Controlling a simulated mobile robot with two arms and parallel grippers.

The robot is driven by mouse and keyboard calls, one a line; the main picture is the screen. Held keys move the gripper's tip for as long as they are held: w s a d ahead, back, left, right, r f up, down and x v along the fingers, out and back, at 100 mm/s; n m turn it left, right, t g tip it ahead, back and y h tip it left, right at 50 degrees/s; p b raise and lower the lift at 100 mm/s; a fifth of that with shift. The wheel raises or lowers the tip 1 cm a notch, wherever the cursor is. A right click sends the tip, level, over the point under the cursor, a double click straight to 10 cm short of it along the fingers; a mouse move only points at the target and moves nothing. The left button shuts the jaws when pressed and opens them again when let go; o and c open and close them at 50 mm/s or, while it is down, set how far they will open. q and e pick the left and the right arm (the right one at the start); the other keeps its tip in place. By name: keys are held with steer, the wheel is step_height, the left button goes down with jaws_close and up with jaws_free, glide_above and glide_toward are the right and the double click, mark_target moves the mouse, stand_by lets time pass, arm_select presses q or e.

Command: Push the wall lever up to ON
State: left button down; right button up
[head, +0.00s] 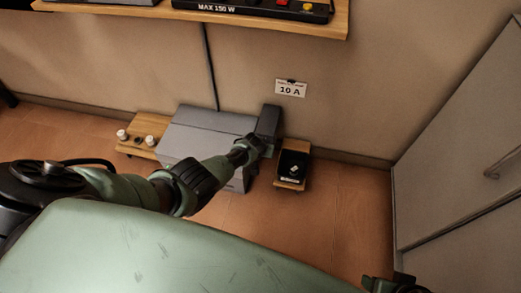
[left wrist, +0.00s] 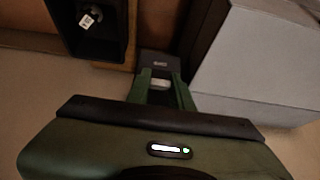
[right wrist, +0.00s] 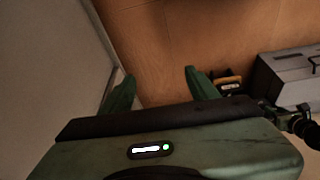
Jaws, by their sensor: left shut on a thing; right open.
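A dark grey wall switch box (head: 268,120) is at the right side of a large grey cabinet. My left gripper (head: 262,146) is at the lower front of this box. In the left wrist view the box (left wrist: 160,62) is just beyond the fingers, and my left gripper (left wrist: 161,90) is shut on a pale grey piece (left wrist: 160,84), which looks like the lever handle. The lever is hidden in the head view, and its exact angle cannot be told. My right gripper (right wrist: 157,85) is open and empty, over bare floor, far to the right of the switch.
The grey cabinet (head: 205,135) stands close on the left of the switch. A black tray (head: 293,165) with a small item sits low on the right. A "10 A" card (head: 290,89) is on the wall. A wooden shelf (head: 335,24) overhangs above. Floor at right is clear.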

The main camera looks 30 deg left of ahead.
arm_select(q)
steer(key=shift+r, duration=0.1)
arm_select(e)
steer(key=shift+w+f, duration=0.2)
steer(key=shift+f, duration=0.35)
arm_select(q)
steer(key=shift+w, duration=0.1)
steer(key=c, duration=1.2)
jaws_free()
steer(key=shift+c, duration=0.2)
arm_select(e)
steer(key=shift+a+r, duration=0.1)
arm_select(q)
steer(key=a+p+v, duration=0.1)
steer(key=p+v, duration=0.6)
steer(key=shift+d+r, duration=0.25)
steer(key=shift+d, duration=0.25)
arm_select(e)
steer(key=s+f, duration=0.2)
steer(key=f, duration=0.9)
steer(key=s+f+g, duration=0.1)
steer(key=s+f, duration=0.2)
steer(key=f, duration=0.8)
steer(key=shift+s+d, duration=0.3)
steer(key=shift+s, duration=0.05)
